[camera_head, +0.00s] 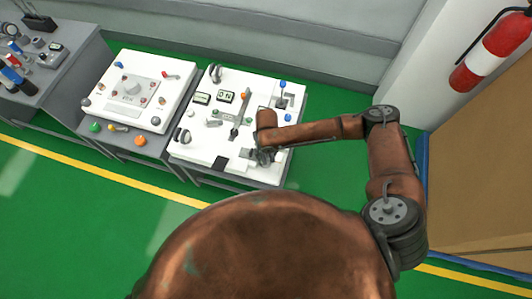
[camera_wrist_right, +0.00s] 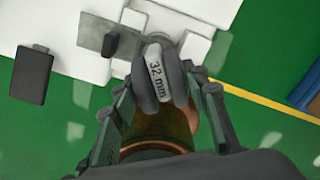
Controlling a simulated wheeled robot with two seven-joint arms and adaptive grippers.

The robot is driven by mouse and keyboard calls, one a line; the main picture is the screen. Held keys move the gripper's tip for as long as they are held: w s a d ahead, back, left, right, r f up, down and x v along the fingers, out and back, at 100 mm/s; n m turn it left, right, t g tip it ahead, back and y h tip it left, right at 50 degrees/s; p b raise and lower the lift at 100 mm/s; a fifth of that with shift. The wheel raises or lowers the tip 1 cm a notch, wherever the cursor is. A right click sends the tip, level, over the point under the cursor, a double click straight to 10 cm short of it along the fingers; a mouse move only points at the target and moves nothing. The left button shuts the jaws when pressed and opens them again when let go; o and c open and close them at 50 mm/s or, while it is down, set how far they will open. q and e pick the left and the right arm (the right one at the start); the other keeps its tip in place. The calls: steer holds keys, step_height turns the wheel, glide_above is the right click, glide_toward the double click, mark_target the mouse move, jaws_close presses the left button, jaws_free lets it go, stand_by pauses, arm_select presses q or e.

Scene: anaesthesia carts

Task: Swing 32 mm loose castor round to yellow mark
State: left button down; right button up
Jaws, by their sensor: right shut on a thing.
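The loose castor (camera_wrist_right: 168,92) is a dark grey wheel with a white "32 mm" label, seen in the right wrist view. My right gripper (camera_wrist_right: 160,95) has a finger on each side of it and is shut on it. In the head view my right gripper (camera_head: 262,157) is low over the front right part of the white panel (camera_head: 208,150), and the castor is mostly hidden there. I cannot make out a yellow mark on the panel near the castor. My left gripper is not in view.
The panel also carries two castor-like wheels (camera_head: 215,73), small displays (camera_head: 225,96), a grey lever (camera_head: 240,108) and coloured knobs. A second white panel (camera_head: 130,92) stands to the left. Green floor (camera_head: 60,220) is clear.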

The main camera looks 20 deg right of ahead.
steer(key=shift+d+n, duration=0.1)
steer(key=shift+n, duration=0.9)
steer(key=n, duration=0.3)
steer(key=shift+w+d+n, duration=0.1)
steer(key=shift+d+n, duration=0.1)
steer(key=shift+n, duration=0.8)
steer(key=n, duration=0.4)
steer(key=shift+w+d, duration=0.1)
steer(key=shift+d, duration=0.1)
steer(key=o, duration=1.5)
